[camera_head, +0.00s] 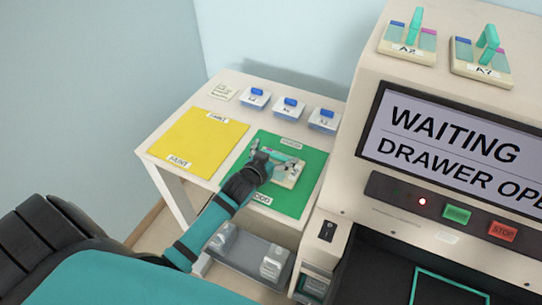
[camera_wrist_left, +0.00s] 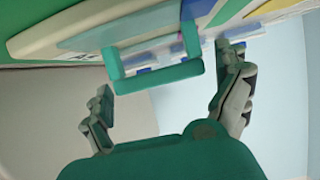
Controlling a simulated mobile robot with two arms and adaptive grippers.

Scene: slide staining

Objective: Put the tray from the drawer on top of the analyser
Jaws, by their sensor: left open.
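The analyser (camera_head: 365,195) stands at the right. Two cream trays with teal handles sit on its top, one at the left (camera_head: 405,47) and one at the right (camera_head: 482,68). Its dark drawer (camera_head: 385,275) is open at the bottom right, and the visible part, with a teal outline, holds no tray. Another cream tray (camera_head: 291,177) lies on the green mat (camera_head: 310,190). My left gripper (camera_head: 287,163) is open at this tray, partly covering it. In the left wrist view the tray's teal handle (camera_wrist_left: 160,75) lies between or just beyond the spread fingers. My right gripper is not in view.
The white side table (camera_head: 180,115) also bears a yellow mat (camera_head: 195,140) and several small white blocks with blue tops (camera_head: 289,106) along the back. Grey blocks sit on a lower shelf (camera_head: 245,254). The analyser's screen (camera_head: 450,135) reads WAITING, with the drawer open.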

